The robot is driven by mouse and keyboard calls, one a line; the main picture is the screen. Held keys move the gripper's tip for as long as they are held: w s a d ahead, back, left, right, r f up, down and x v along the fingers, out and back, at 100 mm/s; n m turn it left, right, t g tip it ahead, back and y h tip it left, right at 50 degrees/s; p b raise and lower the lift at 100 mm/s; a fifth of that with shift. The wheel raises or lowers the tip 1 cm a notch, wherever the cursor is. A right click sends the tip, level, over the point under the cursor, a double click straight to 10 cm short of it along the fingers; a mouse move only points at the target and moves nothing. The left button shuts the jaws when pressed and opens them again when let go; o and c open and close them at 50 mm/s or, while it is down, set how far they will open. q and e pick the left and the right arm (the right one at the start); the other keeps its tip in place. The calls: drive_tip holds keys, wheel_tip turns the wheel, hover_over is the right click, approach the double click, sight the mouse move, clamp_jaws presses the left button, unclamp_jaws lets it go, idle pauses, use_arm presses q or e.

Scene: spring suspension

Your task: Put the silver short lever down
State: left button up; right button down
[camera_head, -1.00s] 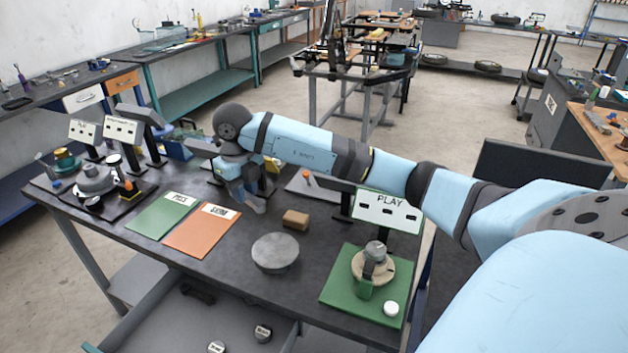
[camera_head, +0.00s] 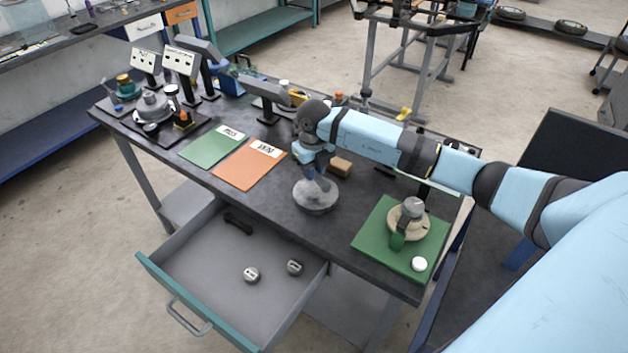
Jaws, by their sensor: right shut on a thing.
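My right gripper (camera_head: 316,186) points down over the round grey disc (camera_head: 312,203) on the dark workbench. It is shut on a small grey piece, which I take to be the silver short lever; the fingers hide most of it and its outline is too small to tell. I cannot tell whether the piece touches the disc. My left gripper is out of view.
A green mat (camera_head: 202,155) and an orange mat (camera_head: 238,172) lie left of the disc. A brown block (camera_head: 341,165) sits behind it. A green board (camera_head: 372,232) with a round fixture (camera_head: 408,222) is at right. The drawer (camera_head: 190,262) below is open, holding small parts.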

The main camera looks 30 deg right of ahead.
sight(314, 190)
wheel_tip(314, 190, down, 4)
drive_tip(key=shift+f, duration=0.25)
drive_tip(key=shift+f, duration=0.2)
drive_tip(key=c, duration=1)
unclamp_jaws()
drive_tip(key=shift+r, duration=0.1)
